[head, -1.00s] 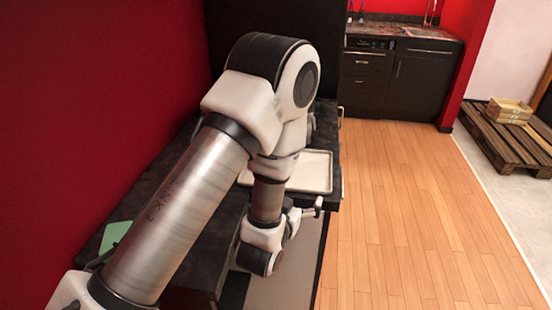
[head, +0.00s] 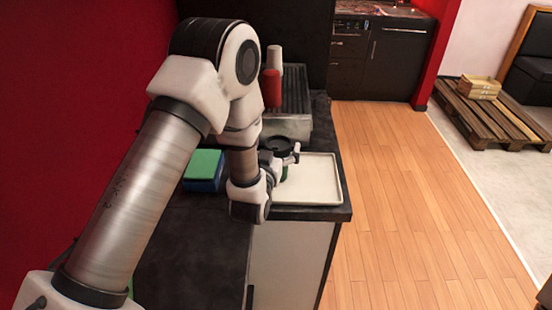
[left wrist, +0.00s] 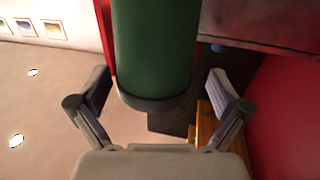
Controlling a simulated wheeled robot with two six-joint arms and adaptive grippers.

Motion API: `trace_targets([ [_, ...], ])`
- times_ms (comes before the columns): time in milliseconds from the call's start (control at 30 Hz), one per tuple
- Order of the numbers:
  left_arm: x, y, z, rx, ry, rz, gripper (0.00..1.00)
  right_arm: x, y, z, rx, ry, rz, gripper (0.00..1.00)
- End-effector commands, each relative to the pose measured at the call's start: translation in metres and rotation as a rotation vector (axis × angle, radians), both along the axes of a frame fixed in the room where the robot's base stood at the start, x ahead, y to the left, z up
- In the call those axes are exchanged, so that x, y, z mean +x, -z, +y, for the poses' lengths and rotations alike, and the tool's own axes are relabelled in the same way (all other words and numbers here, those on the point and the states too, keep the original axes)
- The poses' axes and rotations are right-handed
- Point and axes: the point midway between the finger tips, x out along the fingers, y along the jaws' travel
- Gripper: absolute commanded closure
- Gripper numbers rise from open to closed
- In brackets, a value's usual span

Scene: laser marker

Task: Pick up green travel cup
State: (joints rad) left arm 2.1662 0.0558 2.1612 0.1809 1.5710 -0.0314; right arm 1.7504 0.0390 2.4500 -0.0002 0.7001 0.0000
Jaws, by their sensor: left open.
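The green travel cup (head: 285,173) has a dark lid and stands at the near left of a pale tray (head: 325,178) in the head view. My left arm partly hides it. In the left wrist view the green cup (left wrist: 155,45) fills the upper middle, with its black end band toward the palm. My left gripper (head: 283,160) is at the cup in the head view. In the left wrist view its open fingers (left wrist: 160,78) lie on either side of the cup, with gaps visible. My right gripper is not in view.
A red cup (head: 271,90) and a white cup (head: 274,55) stand at the back by a ribbed metal drip tray (head: 297,103). Open wooden floor (head: 390,200) lies to the right.

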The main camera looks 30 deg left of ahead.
Motion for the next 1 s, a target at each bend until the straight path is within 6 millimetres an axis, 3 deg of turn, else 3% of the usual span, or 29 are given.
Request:
trace_targets([
  [100,0.000,0.001,0.000,0.001,0.001,-0.001,0.04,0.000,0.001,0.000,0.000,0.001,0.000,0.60],
  [267,0.000,0.001,0.000,0.000,0.001,-0.001,0.42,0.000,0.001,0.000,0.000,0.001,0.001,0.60],
  [700,0.000,-0.002,0.000,0.000,0.001,-0.001,0.43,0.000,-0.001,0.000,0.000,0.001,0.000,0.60],
  [1000,0.000,-0.039,0.000,0.001,0.001,-0.004,0.43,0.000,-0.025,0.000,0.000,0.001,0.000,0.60],
])
